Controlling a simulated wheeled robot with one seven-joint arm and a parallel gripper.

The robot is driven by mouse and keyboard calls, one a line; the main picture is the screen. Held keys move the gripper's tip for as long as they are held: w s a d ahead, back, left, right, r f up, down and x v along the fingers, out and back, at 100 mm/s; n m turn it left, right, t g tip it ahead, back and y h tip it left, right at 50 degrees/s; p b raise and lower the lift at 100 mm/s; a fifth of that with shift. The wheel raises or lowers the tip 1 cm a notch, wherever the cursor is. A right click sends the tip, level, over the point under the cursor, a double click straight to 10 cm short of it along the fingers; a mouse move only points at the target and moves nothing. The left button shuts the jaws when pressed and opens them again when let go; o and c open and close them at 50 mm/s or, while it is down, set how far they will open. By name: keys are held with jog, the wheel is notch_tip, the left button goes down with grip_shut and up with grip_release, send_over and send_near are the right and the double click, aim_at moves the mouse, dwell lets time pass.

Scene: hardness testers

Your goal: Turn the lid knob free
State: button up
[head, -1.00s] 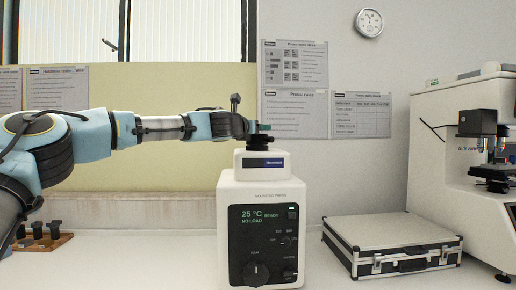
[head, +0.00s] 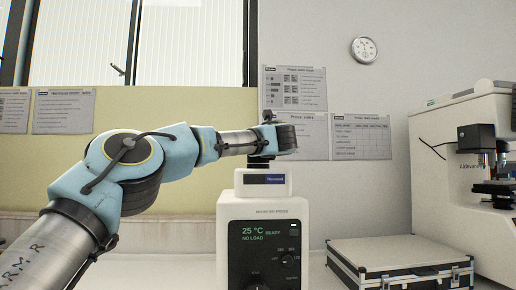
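The white mounting press (head: 228,212) stands in the middle of the bench in the head view. Its dark panel reads 25 °C, READY, NO LOAD. On top sits a white lid block (head: 242,185) with a dark blue label. A black lid knob (head: 258,162) shows just above the block, partly covered by my arm. My gripper (head: 285,138) is at the end of my arm, which reaches in from the left, above the lid. Its fingers are hidden, so I cannot see whether they touch the knob or are open.
A silver-edged case (head: 385,255) lies on the bench to the right of the press. A large white tester (head: 440,180) with a dark head stands at the far right. A wall with posters (head: 360,135) and a clock (head: 364,49) is behind.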

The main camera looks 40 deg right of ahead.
jog(key=shift+w+r+y, duration=0.1)
jog(key=shift+y, duration=0.2)
jog(key=o, duration=1.4)
jog(key=shift+c, duration=0.2)
jog(key=b+v, duration=0.4)
jog(key=v, duration=0.7)
jog(key=shift+f, duration=0.25)
